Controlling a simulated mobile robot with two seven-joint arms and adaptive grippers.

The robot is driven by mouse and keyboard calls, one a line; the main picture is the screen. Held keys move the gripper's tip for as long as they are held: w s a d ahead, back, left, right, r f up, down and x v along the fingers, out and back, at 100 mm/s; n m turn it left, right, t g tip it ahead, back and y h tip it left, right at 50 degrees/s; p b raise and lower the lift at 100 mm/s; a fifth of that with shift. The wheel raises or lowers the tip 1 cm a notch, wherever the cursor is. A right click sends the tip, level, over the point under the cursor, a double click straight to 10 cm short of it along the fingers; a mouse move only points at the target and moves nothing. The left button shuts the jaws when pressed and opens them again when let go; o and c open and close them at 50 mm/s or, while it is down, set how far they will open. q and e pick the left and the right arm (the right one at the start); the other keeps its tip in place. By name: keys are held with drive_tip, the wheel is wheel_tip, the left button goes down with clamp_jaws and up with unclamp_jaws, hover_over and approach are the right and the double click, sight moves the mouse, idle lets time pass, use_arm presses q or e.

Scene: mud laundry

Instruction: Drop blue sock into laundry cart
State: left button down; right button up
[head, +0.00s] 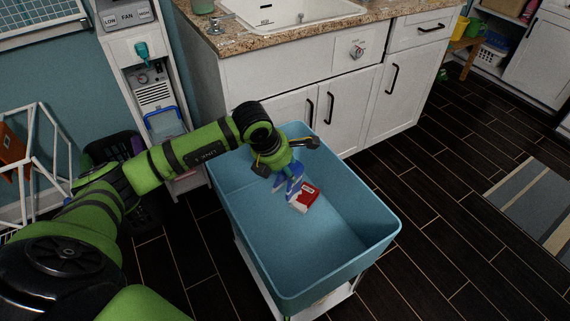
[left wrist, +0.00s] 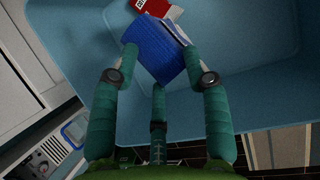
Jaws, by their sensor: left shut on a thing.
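The blue sock (left wrist: 160,50) is held between the green fingers of my left gripper (left wrist: 160,66) in the left wrist view. In the head view the sock (head: 292,186) hangs under my left gripper (head: 287,170), over the inside of the laundry cart. The laundry cart (head: 350,262) is a light blue open tub on a white frame, and its wall also shows in the left wrist view (left wrist: 262,75). My left gripper is shut on the sock. Whether the sock touches the cart floor is unclear. My right gripper is not in view.
A red and white box (head: 306,197) lies in the cart beside the sock. White cabinets with a sink (head: 285,12) stand behind the cart. A white wire rack (head: 45,165) is at the left. Dark floor (head: 440,225) is clear at the right, with a striped rug (head: 535,205).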

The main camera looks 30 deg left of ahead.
use_arm(q)
drive_tip(key=shift+f, duration=0.2)
drive_tip(key=c, duration=0.5)
unclamp_jaws()
drive_tip(key=shift+r, duration=0.1)
drive_tip(key=shift+s+r, duration=0.1)
drive_tip(key=shift+r, duration=0.1)
drive_tip(key=v, duration=1.1)
drive_tip(key=shift+s+r, duration=0.15)
drive_tip(key=shift+r, duration=0.1)
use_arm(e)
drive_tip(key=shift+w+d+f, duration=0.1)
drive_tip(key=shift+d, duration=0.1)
